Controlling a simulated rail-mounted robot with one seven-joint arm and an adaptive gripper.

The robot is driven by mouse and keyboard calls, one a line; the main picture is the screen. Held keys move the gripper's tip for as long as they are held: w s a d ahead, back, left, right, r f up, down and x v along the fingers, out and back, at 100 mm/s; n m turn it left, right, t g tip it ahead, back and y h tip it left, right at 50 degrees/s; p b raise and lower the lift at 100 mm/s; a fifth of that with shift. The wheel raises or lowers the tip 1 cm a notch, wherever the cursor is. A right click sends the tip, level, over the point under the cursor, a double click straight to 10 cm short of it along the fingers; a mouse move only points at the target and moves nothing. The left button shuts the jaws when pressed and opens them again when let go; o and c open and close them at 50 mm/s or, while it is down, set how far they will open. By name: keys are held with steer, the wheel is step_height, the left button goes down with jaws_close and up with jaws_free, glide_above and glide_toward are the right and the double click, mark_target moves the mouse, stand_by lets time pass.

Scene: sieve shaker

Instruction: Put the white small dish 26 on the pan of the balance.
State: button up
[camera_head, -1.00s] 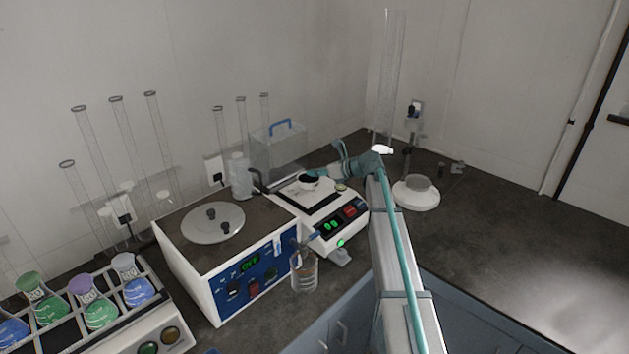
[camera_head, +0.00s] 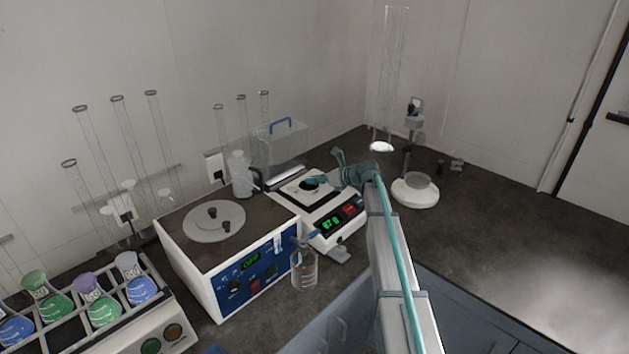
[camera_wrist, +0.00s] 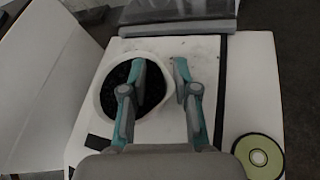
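The white small dish (camera_wrist: 108,107), filled with dark grains, rests on the pale pan (camera_wrist: 155,55) of the balance in the wrist view. In the head view the dish (camera_head: 311,186) is small and partly hidden by my gripper (camera_head: 324,181). My gripper (camera_wrist: 160,70) is open, with one finger over the inside of the dish and the other outside its right rim. A gap shows between the fingers and the rim. The balance (camera_head: 333,221) has a lit green display that seems to read 67 g or 87 g.
A control box (camera_head: 238,258) with a round lid stands left of the balance, and a glass bottle (camera_head: 304,268) stands in front. A clear box (camera_head: 279,148) with a blue handle is behind. A white-based stand (camera_head: 415,193) is right of my arm. Flasks (camera_head: 103,306) fill a rack at lower left.

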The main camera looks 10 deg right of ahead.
steer(key=shift+r, duration=0.1)
steer(key=b+v, duration=0.3)
steer(key=v, duration=0.9)
steer(key=shift+s, duration=0.1)
